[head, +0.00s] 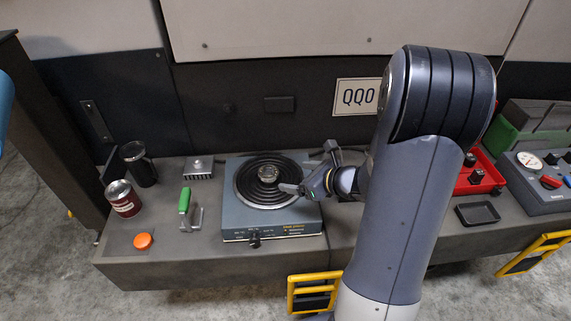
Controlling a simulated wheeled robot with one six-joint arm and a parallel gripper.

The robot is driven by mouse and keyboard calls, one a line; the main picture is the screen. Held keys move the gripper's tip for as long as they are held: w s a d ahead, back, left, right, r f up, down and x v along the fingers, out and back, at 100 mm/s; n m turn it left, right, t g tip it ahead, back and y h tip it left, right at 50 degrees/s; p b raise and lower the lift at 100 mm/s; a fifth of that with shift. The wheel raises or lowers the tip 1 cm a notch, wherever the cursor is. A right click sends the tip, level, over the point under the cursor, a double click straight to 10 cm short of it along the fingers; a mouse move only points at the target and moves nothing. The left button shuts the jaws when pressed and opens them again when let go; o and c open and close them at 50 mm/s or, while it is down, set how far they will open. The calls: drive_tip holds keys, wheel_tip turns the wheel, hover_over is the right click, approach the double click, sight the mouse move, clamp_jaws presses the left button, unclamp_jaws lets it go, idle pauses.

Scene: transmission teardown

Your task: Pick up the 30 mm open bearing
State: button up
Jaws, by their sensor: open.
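A small round metallic ring-shaped part (268,172), which looks like the bearing, sits near the middle of the dark coil of the hot plate (238,215). Its size and whether it is open are too small to tell. My gripper (287,188) is just right of and slightly nearer than the part, pointing left over the right side of the coil. Its jaws are open, with nothing seen between them. Whether it touches the coil cannot be told.
A green-handled tool (185,203), an orange button (143,241), a red-brown can (123,199), a dark mug (140,164) and a finned metal block (198,168) stand left. A red tray (487,172), black dish (478,213) and grey gauge box (540,180) stand right. My arm hides the bench's middle.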

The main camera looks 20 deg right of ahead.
approach(265, 171)
drive_tip(key=x, duration=0.5)
drive_tip(key=shift+a+f, duration=0.15)
drive_tip(key=shift+a, duration=0.05)
drive_tip(key=c, duration=1.2)
